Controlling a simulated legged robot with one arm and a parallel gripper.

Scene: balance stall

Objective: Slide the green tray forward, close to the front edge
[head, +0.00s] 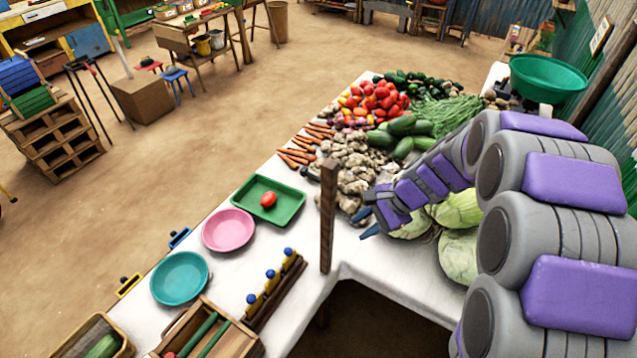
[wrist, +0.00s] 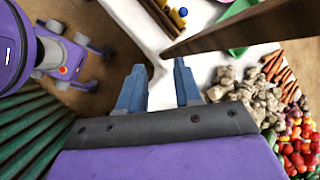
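The green tray (head: 288,207) lies on the white-covered stall table, left of the wooden post, with one red tomato (head: 268,199) on it. A small part of the tray (wrist: 240,50) shows at the top of the wrist view, partly hidden behind the post. My gripper (head: 366,225) is in the air right of the post, near the cabbages and the ginger pile, apart from the tray. In the wrist view my gripper's two blue fingers (wrist: 158,88) stand apart with nothing between them, so it is open and empty.
A wooden post (head: 328,215) rises between my gripper and the tray. A pink plate (head: 228,230) sits beside the tray, with a teal plate (head: 180,278) further left. Carrots (head: 300,150) and ginger (head: 352,165) lie behind and right of the tray.

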